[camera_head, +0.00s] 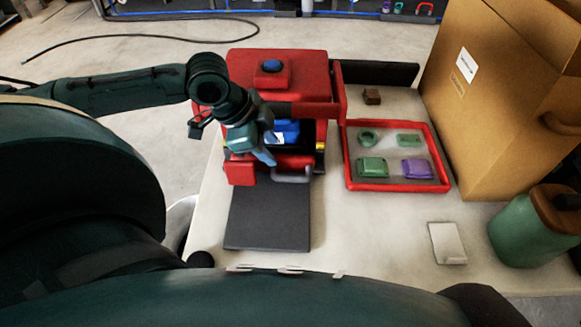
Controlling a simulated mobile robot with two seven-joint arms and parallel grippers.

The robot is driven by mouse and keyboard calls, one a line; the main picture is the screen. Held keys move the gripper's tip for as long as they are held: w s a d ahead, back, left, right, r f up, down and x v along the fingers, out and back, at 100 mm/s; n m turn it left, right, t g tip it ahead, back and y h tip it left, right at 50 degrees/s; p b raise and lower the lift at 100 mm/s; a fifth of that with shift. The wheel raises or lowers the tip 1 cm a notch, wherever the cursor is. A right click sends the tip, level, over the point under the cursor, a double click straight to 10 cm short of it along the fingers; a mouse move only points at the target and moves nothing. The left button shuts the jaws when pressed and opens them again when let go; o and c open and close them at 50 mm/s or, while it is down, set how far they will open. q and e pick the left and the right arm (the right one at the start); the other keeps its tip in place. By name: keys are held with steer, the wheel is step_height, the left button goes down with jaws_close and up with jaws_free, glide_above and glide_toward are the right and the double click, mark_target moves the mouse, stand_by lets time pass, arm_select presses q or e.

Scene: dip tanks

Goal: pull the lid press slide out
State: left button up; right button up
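The lid press (292,72) is a red machine on the white table, with a blue button on its top block. Its red slide front (242,172) has a grey bar handle (291,179) low on the front. A blue part (286,131) shows inside the press opening. My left gripper (266,158) points down in front of the opening, just above and left of the handle. It covers part of the press and slide. I cannot tell whether its fingers are apart or whether they touch anything. My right gripper is not in view.
A dark flat plate (268,219) lies before the press. A red-rimmed tray (397,186) with green and purple parts stands to the right.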

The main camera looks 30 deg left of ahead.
mark_target(295, 177)
arm_select(q)
steer(key=b+x, duration=0.1)
steer(key=x, duration=1.1)
steer(key=shift+w+f, duration=0.15)
steer(key=shift+f, duration=0.25)
steer(key=shift+c, duration=0.2)
jaws_close()
